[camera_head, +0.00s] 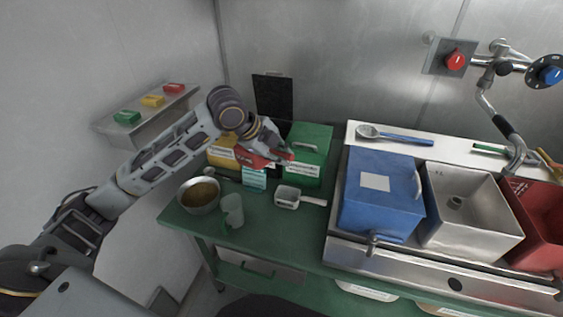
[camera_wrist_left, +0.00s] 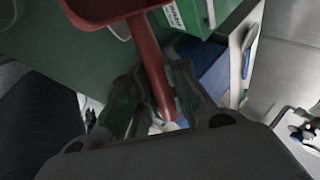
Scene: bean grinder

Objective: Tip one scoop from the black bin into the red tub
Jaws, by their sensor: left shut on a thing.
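My left gripper (camera_head: 274,143) is above the row of bins at the back of the green table. It is shut on the handle of a red scoop (camera_head: 250,158). In the left wrist view the scoop (camera_wrist_left: 112,8) shows at the top, its handle running down between the fingers (camera_wrist_left: 153,88). A black upright panel (camera_head: 272,97) stands behind the gripper, perhaps the raised lid of the black bin; the bin's body is mostly hidden by the gripper and scoop. The red tub (camera_head: 541,222) is at the far right, partly cut off. The scoop's contents cannot be made out.
A yellow bin (camera_head: 221,152) and a green bin (camera_head: 309,151) flank the gripper. A bowl of brown stuff (camera_head: 200,194), clear cups (camera_head: 233,212) and a white scoop (camera_head: 288,197) stand in front.

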